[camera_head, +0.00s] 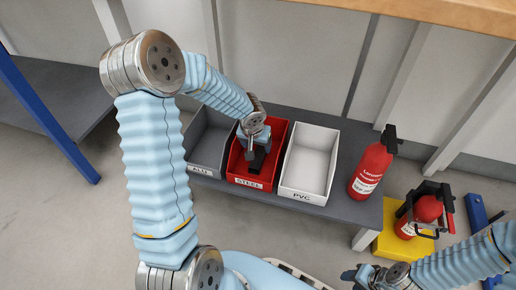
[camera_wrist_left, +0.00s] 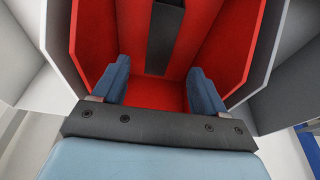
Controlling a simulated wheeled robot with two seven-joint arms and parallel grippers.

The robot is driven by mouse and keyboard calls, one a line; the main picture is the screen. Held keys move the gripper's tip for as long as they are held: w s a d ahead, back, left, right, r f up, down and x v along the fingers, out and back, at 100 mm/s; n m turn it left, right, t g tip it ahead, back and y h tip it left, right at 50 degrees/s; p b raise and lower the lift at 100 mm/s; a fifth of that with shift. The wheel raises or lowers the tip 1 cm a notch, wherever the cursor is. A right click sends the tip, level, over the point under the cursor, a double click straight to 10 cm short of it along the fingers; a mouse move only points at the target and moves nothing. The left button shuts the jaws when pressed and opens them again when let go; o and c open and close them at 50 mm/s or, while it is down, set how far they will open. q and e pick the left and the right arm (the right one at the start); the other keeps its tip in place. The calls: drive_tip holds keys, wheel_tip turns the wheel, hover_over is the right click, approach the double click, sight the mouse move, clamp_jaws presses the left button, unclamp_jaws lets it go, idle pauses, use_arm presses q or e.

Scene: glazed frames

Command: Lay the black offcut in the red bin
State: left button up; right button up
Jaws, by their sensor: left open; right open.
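The red bin (camera_head: 275,138), labelled STEEL, stands between the grey and white bins on the low shelf. The black offcut (camera_head: 258,160) is inside it. In the left wrist view the black offcut (camera_wrist_left: 164,38) lies against the red interior, beyond my fingertips and clear of both. The red bin (camera_wrist_left: 95,40) fills the middle of that view. My left gripper (camera_head: 252,148) reaches down into the red bin; its blue fingers are apart with nothing between them (camera_wrist_left: 161,88). My right gripper (camera_head: 364,274) is open, low in the head view, away from the bins.
The grey ALU bin (camera_head: 206,142) is left of the red bin, the white PVC bin (camera_head: 309,163) right of it. A fire extinguisher (camera_head: 373,165) stands on the shelf's right end. Open floor lies in front.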

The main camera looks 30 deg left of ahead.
use_arm(q)
drive_tip(key=v, duration=0.4)
drive_tip(key=shift+r+p, duration=0.35)
drive_tip(key=shift+s, duration=0.1)
